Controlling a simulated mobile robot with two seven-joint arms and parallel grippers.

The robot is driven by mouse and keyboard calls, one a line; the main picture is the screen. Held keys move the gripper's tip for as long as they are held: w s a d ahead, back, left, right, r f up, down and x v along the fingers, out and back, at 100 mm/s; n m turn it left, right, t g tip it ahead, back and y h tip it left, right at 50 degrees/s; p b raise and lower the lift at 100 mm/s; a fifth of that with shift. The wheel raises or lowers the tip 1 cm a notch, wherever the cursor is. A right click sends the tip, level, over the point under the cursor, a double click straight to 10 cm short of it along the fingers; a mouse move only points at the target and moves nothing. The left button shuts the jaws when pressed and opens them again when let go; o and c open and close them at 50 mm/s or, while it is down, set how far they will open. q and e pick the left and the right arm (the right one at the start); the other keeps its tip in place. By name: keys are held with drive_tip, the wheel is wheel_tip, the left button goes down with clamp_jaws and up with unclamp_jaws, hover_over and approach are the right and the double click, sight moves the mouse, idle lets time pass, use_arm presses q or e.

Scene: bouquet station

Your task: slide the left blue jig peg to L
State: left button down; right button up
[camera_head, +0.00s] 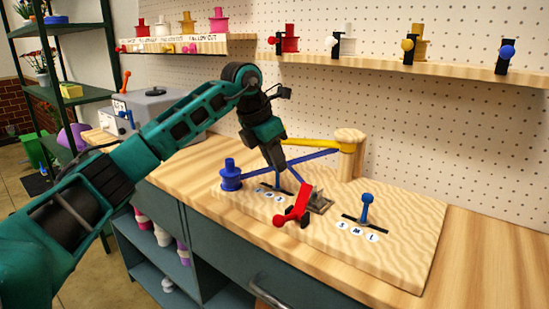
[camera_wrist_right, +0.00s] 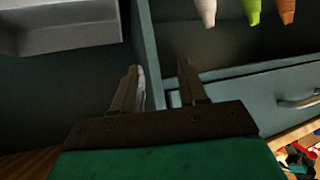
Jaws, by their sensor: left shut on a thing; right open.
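My left gripper (camera_head: 279,168) comes down over the left slot of the wooden jig board (camera_head: 405,255) and is shut on the left blue jig peg (camera_head: 277,180). The gripper hides the peg's top; a bit of blue stem shows below it. The peg stands around the middle of its dark slot. White letter discs (camera_head: 270,195) lie in front of the slot, too small to read surely. My right gripper (camera_wrist_right: 160,85) is open and empty in the right wrist view, beside grey cabinet fronts.
A second blue peg (camera_head: 366,208) stands in the right slot. A red lever clamp (camera_head: 296,208) sits between the slots. A blue spool (camera_head: 230,175), a blue bar (camera_head: 318,155), a yellow bar (camera_head: 312,143) and a wooden post (camera_head: 349,160) stand close around the gripper.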

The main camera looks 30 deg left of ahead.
use_arm(q)
drive_tip(key=shift+a+r+p, duration=0.2)
drive_tip(key=shift+a+p, duration=0.2)
drive_tip(key=shift+a, duration=0.1)
drive_tip(key=shift+w+a+p, duration=0.1)
drive_tip(key=shift+a+p, duration=0.5)
drive_tip(key=shift+a, duration=0.6)
drive_tip(key=shift+f, duration=0.1)
drive_tip(key=c, duration=1.3)
unclamp_jaws()
drive_tip(key=shift+a, duration=0.1)
drive_tip(key=shift+c, duration=0.2)
drive_tip(key=o, duration=0.4)
use_arm(e)
drive_tip(key=shift+s+d+r, duration=0.2)
drive_tip(key=shift+d+r, duration=0.05)
drive_tip(key=shift+r, duration=0.15)
